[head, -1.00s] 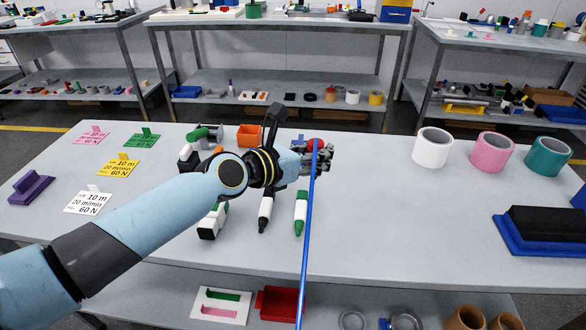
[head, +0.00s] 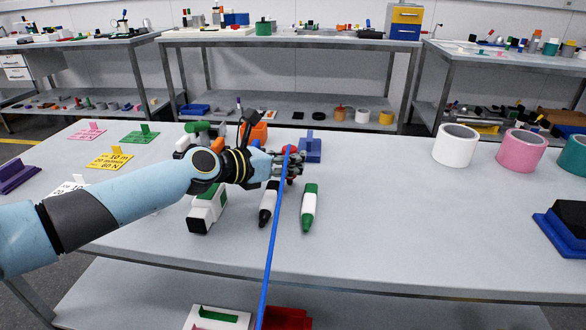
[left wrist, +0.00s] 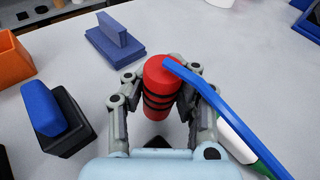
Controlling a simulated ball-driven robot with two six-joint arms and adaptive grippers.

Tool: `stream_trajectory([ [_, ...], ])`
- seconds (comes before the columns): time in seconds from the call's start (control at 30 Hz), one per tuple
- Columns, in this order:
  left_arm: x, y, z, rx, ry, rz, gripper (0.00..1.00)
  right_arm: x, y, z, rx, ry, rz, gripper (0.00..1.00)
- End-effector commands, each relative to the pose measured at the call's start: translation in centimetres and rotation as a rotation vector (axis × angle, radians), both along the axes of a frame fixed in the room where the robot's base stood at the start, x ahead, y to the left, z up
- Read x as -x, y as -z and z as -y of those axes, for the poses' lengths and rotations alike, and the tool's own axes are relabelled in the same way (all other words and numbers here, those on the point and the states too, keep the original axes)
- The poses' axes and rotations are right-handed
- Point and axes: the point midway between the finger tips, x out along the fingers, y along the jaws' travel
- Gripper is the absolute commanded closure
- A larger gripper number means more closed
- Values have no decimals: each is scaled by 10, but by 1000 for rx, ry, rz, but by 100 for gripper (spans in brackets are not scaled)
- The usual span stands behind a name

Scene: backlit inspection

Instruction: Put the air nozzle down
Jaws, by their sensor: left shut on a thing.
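The air nozzle (left wrist: 160,80) is a red cylinder with black bands and a blue tube. In the left wrist view it sits between the fingers of my left gripper (left wrist: 163,112), which is shut on it. In the head view the red nozzle (head: 290,150) shows at my left gripper (head: 289,168), over the table (head: 380,220). Its blue tube crosses in front, down past the table's front edge. The fingers partly hide the nozzle; I cannot tell whether it touches the table. My right gripper is out of view.
A black-tipped marker (head: 267,203) and a green marker (head: 309,208) lie just in front of the gripper. A blue stand (head: 311,147) is behind. An orange bin (left wrist: 12,62) and a blue-and-black block (left wrist: 55,118) are left. The table between the green marker and white roll (head: 456,146) is clear.

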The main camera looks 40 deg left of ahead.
Motion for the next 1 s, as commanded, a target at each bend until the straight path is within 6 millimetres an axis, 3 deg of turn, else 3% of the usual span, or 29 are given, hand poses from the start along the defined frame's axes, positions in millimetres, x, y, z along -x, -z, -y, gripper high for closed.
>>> stream_trajectory([
  [0.33,0,2,0,0,0,2,100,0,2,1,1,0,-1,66],
  [0.37,0,1,0,0,0,1,78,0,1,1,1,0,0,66],
  [0.57,0,1,0,-1,0,2,52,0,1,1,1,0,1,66],
  [0.9,0,-5,0,-1,0,2,52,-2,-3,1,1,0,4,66],
  [1.0,13,-6,-3,-4,1,0,52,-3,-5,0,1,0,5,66],
])
